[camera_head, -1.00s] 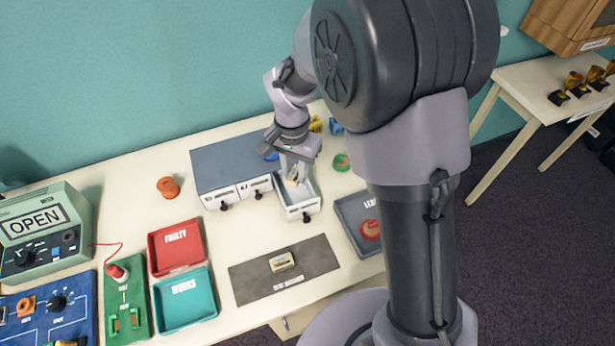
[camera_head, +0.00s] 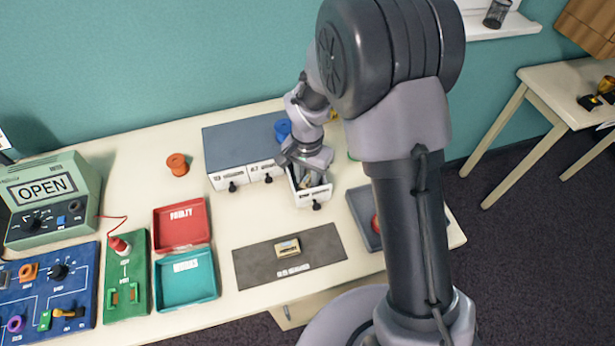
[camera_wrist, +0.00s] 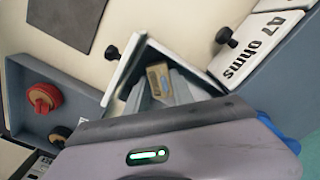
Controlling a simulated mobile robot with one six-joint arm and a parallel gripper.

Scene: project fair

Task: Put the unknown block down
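A beige block (camera_wrist: 159,80) shows between the grey fingers of my gripper (camera_wrist: 162,92) in the wrist view, inside the open drawer (camera_wrist: 121,72). The fingers appear shut on it; its lower end is hidden. In the head view my gripper (camera_head: 306,178) reaches down into the open drawer (camera_head: 315,197), at the right end of the grey drawer cabinet (camera_head: 240,147). Whether the block touches the drawer floor is not clear. Another beige block (camera_head: 287,248), with a pale label, lies on the dark grey mat (camera_head: 255,272) in front.
Two shut drawers stand left of the open one; one label reads 47 ohms (camera_wrist: 258,57). A grey tray (camera_head: 362,207) with a red piece is at right. A red tray (camera_head: 180,240), a teal tray (camera_head: 187,295) and an orange spool (camera_head: 177,165) are left.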

